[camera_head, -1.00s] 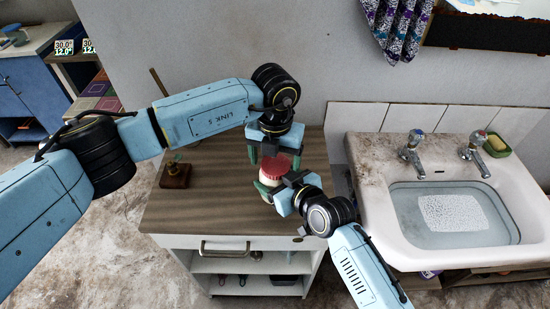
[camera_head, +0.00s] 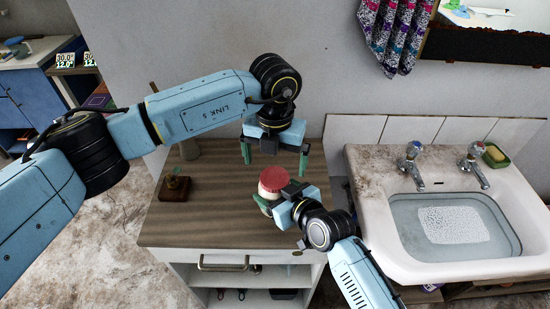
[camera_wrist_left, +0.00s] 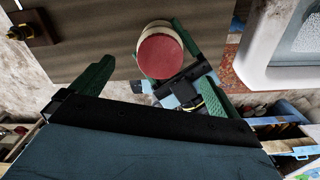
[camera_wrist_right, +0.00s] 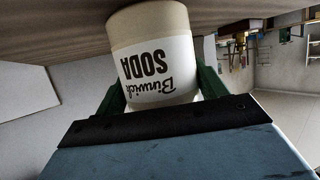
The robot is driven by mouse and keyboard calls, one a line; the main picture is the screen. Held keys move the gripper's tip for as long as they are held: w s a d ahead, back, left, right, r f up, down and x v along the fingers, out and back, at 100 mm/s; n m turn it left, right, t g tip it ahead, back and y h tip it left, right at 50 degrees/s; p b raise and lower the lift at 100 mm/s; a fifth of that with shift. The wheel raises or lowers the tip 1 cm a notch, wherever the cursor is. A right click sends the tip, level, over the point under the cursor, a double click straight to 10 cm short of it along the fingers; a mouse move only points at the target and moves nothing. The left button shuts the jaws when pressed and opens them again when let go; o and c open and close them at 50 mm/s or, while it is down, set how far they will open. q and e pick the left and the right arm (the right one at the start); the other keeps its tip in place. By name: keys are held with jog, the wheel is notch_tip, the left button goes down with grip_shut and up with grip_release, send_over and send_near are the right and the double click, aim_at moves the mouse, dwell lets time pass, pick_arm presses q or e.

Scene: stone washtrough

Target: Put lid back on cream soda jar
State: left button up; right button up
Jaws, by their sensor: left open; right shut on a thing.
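The cream soda jar (camera_wrist_right: 158,60) has a white label reading "SODA" and is held in my right gripper (camera_head: 271,196), whose green fingers sit on both sides of it in the right wrist view. The red lid (camera_head: 273,178) sits on top of the jar; it also shows from above in the left wrist view (camera_wrist_left: 160,56). Whether it is fully seated I cannot tell. My left gripper (camera_head: 275,158) is open and empty, behind and above the jar, with its green fingers spread wide and apart from the lid.
The brown wooden cabinet top (camera_head: 220,215) is mostly bare. A stone basin with water (camera_head: 450,225) and two taps stands on the right.

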pick_arm(q)
notch_tip(320, 180, up, 12)
dwell(0.5)
pick_arm(e)
jog(key=o, duration=2)
jog(key=shift+c, duration=0.2)
pick_arm(q)
jog(key=shift+r+p, duration=0.85)
pick_arm(e)
jog(key=v, duration=1.3)
jog(key=shift+s, duration=0.15)
jog(key=shift+d, duration=0.1)
